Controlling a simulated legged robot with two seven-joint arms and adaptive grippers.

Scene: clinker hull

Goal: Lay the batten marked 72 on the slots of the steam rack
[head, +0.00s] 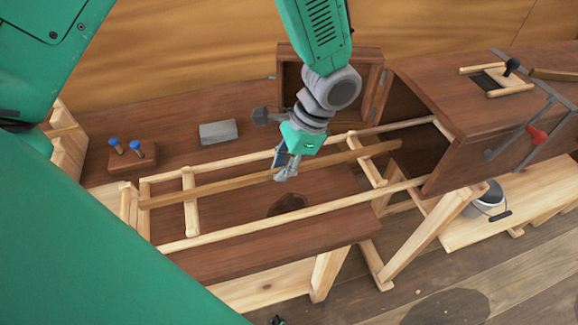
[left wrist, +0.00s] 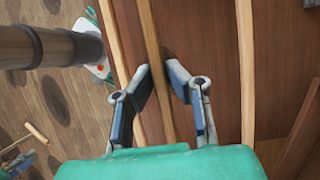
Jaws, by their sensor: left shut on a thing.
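A long brown batten (head: 225,186) runs lengthwise between the two pale side rails of the steam rack (head: 300,213). My left gripper (head: 285,165) is shut on it near its middle, from above. In the left wrist view the batten (left wrist: 153,45) passes between the blue-padded fingers (left wrist: 160,85). Its left end is over the rack's left end, and its right end is near the steam box mouth. I cannot tell whether it touches the rack's crosspieces. No number is readable on it. My right gripper is not identifiable.
A grey block (head: 218,131) and a blue-knobbed wooden block (head: 133,158) lie on the bench behind.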

